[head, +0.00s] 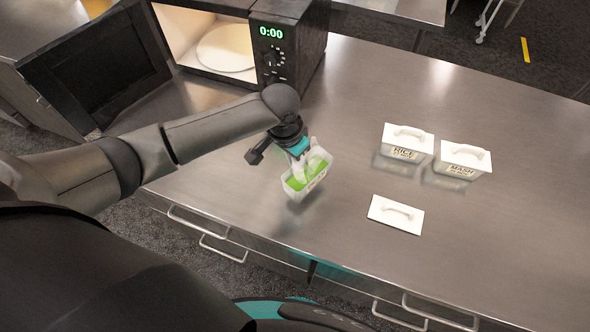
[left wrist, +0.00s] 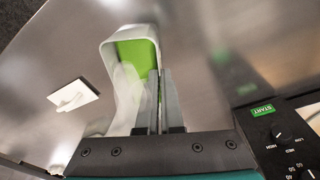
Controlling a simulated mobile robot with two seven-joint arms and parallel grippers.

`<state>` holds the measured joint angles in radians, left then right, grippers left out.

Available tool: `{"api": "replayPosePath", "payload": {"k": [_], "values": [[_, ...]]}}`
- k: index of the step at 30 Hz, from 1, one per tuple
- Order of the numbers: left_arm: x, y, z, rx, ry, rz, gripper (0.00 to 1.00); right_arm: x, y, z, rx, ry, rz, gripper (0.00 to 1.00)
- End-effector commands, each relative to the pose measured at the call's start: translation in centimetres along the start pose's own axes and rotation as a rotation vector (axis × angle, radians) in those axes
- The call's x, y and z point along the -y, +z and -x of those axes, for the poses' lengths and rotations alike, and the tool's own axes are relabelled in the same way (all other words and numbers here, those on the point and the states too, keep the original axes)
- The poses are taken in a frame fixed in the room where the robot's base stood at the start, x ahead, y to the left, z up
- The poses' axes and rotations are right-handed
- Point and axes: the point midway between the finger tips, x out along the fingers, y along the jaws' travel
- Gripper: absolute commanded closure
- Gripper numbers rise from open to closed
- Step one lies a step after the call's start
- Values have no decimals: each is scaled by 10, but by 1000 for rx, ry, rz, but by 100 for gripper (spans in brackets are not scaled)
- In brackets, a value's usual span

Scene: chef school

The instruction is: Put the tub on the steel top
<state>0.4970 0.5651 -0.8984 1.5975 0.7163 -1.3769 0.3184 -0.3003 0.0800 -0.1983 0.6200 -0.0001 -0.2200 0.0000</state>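A white open tub (head: 291,188) with bright green contents is at my left gripper (head: 302,151), over the front part of the steel top (head: 300,255). The gripper's fingers are shut on the tub's side wall, one finger inside and one outside. The tub (left wrist: 109,58) also shows in the left wrist view, with the fingers (left wrist: 163,100) at its wall. The tub looks slightly tilted, and I cannot tell whether its base touches the steel. My right gripper is in neither view.
A white lid (head: 385,217) lies flat on the steel top to the right. Lidded tubs marked RICE (head: 404,153) and MASH (head: 458,170) stand behind it. An open microwave (head: 290,50) stands at the back left. Steel between tub and lid is clear.

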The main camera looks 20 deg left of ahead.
Motion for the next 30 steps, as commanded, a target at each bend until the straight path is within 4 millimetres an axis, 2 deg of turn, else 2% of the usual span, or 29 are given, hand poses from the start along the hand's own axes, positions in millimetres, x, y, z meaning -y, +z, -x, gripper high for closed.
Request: {"api": "replayPosePath", "payload": {"k": [11, 23, 30], "values": [[1, 5, -40, -3, 0, 0, 100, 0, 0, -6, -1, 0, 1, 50], [1, 5, -45, -3, 1, -1, 100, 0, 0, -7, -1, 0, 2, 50], [1, 6, -45, -2, 0, -1, 73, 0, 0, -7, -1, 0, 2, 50]]}}
